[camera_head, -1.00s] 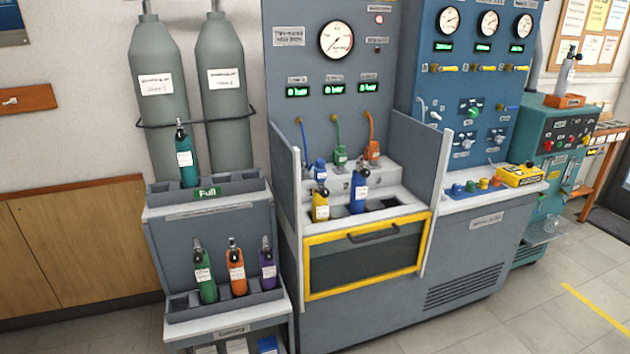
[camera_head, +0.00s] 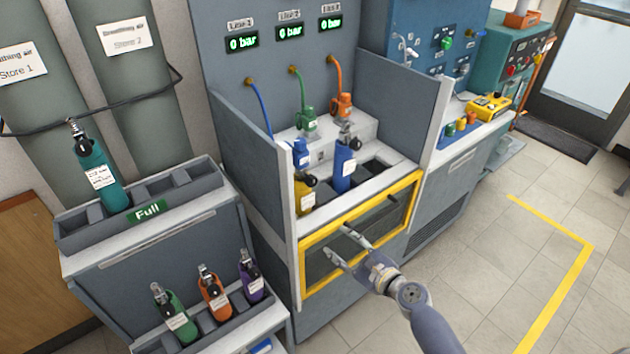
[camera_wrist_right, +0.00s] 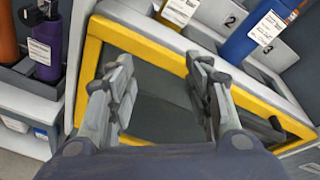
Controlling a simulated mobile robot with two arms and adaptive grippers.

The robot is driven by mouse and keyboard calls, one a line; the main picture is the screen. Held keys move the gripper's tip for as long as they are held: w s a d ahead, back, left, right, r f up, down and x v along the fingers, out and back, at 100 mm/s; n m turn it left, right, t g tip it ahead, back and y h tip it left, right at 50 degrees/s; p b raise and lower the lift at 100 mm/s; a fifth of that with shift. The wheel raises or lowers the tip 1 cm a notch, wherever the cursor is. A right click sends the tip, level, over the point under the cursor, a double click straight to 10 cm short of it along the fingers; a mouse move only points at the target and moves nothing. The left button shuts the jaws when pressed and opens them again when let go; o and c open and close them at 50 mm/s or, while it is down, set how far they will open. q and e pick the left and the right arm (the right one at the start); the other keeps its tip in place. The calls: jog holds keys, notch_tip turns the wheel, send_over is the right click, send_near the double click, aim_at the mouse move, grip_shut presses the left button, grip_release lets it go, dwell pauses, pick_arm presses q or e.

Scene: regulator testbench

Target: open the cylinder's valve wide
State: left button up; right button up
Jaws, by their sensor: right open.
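A blue cylinder (camera_head: 344,172) with a metal valve (camera_head: 350,133) and a yellow cylinder (camera_head: 304,194) stand in the test bench's slots behind the yellow-framed door. Their lower parts also show in the right wrist view, blue (camera_wrist_right: 252,38) and yellow (camera_wrist_right: 178,8). The task does not say which cylinder it means. My right gripper (camera_head: 341,244) is open and empty in front of the door, below and apart from both cylinders. In the right wrist view its two fingers (camera_wrist_right: 160,72) are spread before the dark door window. My left gripper is not in view.
A teal cylinder (camera_head: 95,172) stands in the Full rack at left. Green (camera_head: 175,317), orange (camera_head: 214,297) and purple (camera_head: 251,280) cylinders stand in the lower rack. Side panels (camera_head: 402,104) flank the bench slots. Blue, green and orange hoses hang behind. Floor at right is clear.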

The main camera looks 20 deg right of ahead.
aim_at(314, 183)
notch_tip(314, 183, up, 12)
jog(key=w+m+t+y, duration=0.2)
jog(key=m+t, duration=0.1)
jog(key=m, duration=0.1)
jog(key=x, duration=0.6)
jog(key=p+x, duration=0.1)
jog(key=x, duration=0.2)
jog(key=shift+w+f, duration=0.25)
jog(key=shift+f, duration=0.05)
jog(key=shift+w+a, duration=0.2)
jog(key=shift+w, duration=0.1)
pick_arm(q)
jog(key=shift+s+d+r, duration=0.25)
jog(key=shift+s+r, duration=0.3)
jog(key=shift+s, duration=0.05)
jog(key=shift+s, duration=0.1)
pick_arm(e)
jog(key=c, duration=1.1)
